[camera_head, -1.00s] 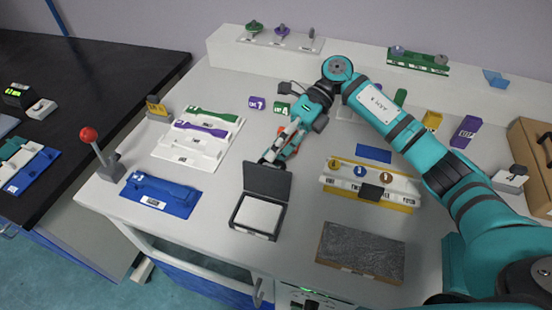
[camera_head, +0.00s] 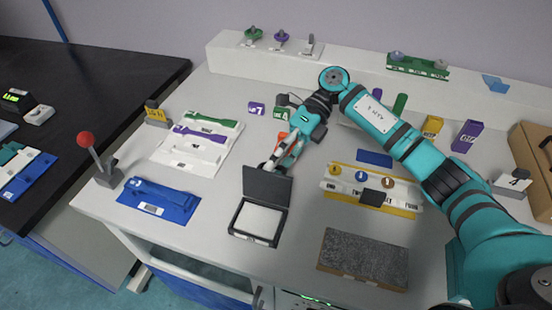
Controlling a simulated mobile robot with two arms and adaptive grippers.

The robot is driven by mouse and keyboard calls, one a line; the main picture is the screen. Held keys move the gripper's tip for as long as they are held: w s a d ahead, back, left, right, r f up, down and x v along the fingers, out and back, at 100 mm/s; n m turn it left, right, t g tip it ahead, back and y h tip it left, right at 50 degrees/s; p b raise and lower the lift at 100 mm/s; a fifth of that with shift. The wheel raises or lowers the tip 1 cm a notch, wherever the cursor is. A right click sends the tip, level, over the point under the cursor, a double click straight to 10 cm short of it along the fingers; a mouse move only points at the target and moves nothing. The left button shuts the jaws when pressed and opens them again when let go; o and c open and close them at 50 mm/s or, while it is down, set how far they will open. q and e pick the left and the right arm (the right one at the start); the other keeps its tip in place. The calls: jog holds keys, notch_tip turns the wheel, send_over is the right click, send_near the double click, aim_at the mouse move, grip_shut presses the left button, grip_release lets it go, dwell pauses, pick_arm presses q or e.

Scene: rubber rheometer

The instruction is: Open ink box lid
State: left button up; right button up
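The ink box (camera_head: 240,234) is a small dark box near the front of the white table, with a white pad (camera_head: 258,221) inside. Its dark lid (camera_head: 266,186) stands up at the back edge, so the box is open. My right gripper (camera_head: 270,166) is just behind the top edge of the lid. Its fingertips are at or close to the lid; I cannot tell whether they touch it or how far apart they are. My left gripper is not in view.
A blue holder (camera_head: 158,198) and a white rack with green and purple tools (camera_head: 187,165) lie to the left. A grey rough block (camera_head: 362,257) and a yellow-based white holder (camera_head: 400,190) are to the right. A red-knobbed lever (camera_head: 104,174) stands at the left edge.

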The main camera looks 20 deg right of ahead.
jog(key=shift+w+r, duration=0.1)
jog(key=shift+r, duration=0.1)
jog(key=shift+d+r, duration=0.1)
jog(key=shift+r, duration=0.15)
notch_tip(320, 180, up, 9)
jog(key=shift+r, duration=0.2)
dwell(0.4)
